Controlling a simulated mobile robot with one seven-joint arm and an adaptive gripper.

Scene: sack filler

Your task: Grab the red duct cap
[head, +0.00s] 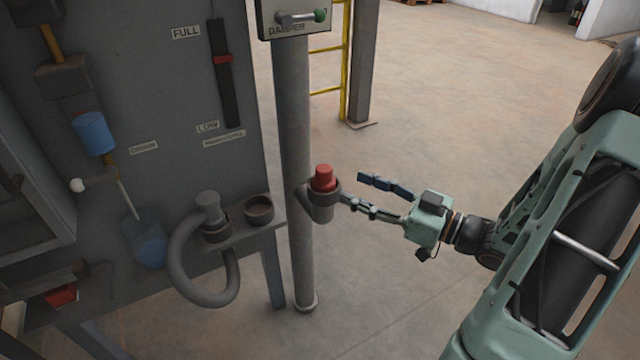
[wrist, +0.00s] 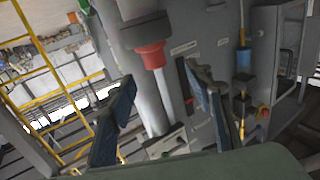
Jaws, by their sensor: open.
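The red duct cap (head: 323,178) sits upright in a dark ring-shaped holder (head: 322,206) on the grey pole. In the wrist view, which looks upside down, the cap (wrist: 150,56) shows below the dark holder (wrist: 146,30), between and beyond the fingertips. My gripper (head: 352,189) is open and empty, just right of the cap and holder. In the head view one fingertip appears close to the holder's right side; I cannot tell if it touches. In the wrist view the fingers of my gripper (wrist: 161,74) stand apart on either side of the pole.
The grey pole (head: 298,150) runs up to the damper box (head: 293,18). Left of it, a shelf on the grey cabinet carries a curved hose (head: 178,265) and an empty round cup (head: 259,210). A yellow ladder (head: 327,49) stands behind. The floor to the right is clear.

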